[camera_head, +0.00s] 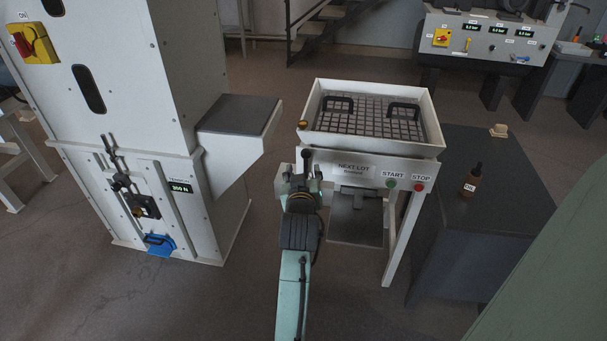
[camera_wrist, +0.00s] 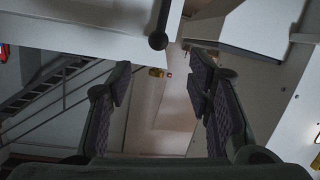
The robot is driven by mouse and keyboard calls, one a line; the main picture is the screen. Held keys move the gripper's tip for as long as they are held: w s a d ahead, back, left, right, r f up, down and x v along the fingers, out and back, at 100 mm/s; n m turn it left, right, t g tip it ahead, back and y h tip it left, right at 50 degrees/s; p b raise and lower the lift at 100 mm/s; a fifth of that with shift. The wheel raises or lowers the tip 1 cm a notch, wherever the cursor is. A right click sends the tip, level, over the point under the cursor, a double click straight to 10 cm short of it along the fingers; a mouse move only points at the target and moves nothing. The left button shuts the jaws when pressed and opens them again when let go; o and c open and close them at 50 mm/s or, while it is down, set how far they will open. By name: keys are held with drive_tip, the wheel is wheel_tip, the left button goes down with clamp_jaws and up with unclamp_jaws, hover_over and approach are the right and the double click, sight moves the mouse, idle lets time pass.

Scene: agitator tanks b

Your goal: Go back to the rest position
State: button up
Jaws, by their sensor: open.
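My gripper (camera_head: 303,185) is at the front left of the white NEXT LOT station (camera_head: 352,168), at the end of my raised arm. In the wrist view its two dark padded fingers (camera_wrist: 162,85) stand wide apart with nothing between them. A black ball knob on a dark rod (camera_wrist: 158,40) shows just beyond and above the gap between the fingers. In the head view a dark rod with a rounded top (camera_head: 307,156) stands right at the gripper; I cannot tell whether they touch. My wrist hides part of the station's left front.
The station has a START button (camera_head: 391,184), a STOP button (camera_head: 419,187) and a gridded tray (camera_head: 441,148) with two black handles. A tall white machine (camera_head: 180,80) with a grey-topped shelf (camera_head: 238,115) stands left. A brown bottle (camera_head: 470,182) stands on the dark block (camera_head: 490,240) at right.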

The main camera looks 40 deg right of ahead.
drive_tip(key=shift+s+a, duration=0.15)
drive_tip(key=shift+s, duration=0.05)
idle(0.4)
